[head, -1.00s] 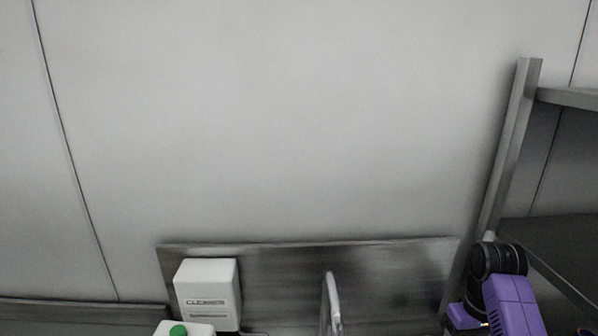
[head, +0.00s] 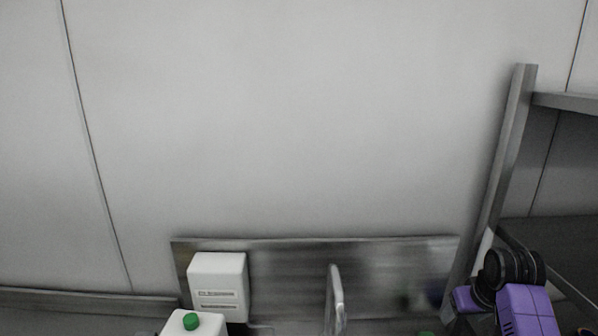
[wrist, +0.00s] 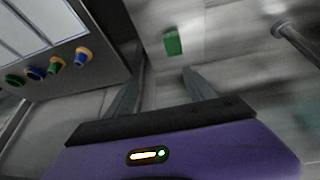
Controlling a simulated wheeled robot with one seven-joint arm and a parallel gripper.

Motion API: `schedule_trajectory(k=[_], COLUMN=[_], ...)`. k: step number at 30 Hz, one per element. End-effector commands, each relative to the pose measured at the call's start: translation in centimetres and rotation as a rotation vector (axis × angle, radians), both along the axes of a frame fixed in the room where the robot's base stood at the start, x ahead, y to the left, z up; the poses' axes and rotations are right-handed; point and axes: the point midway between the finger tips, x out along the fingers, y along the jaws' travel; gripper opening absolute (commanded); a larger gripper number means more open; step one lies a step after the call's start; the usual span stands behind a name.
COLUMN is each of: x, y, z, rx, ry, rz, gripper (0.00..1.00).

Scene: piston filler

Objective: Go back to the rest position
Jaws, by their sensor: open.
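My gripper (wrist: 160,92) shows in the wrist view, its two grey fingers spread apart with nothing between them. In the head view the fingers are out of sight; only purple and black parts of my arm show at the lower right. The task names no object.
A metal shelf rack (head: 508,150) stands at the right beside my arm. A panel with coloured buttons (wrist: 58,65) is at the wrist view's upper left.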

Motion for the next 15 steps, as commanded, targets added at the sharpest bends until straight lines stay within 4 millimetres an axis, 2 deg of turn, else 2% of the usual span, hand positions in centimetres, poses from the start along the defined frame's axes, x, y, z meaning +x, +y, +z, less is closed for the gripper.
schedule_trajectory(k=[4, 8, 11, 15], x=[1.6, 2.0, 1.1, -1.6], y=[0.4, 1.9, 3.5, 6.0], z=[0.1, -0.7, -1.5, -2.5], rx=[-0.021, -0.034, -0.036, -0.036], ry=[-0.164, -0.342, -0.479, -0.648], rz=[-0.012, -0.02, -0.027, -0.036], gripper=[0.63, 0.63, 0.63, 0.63])
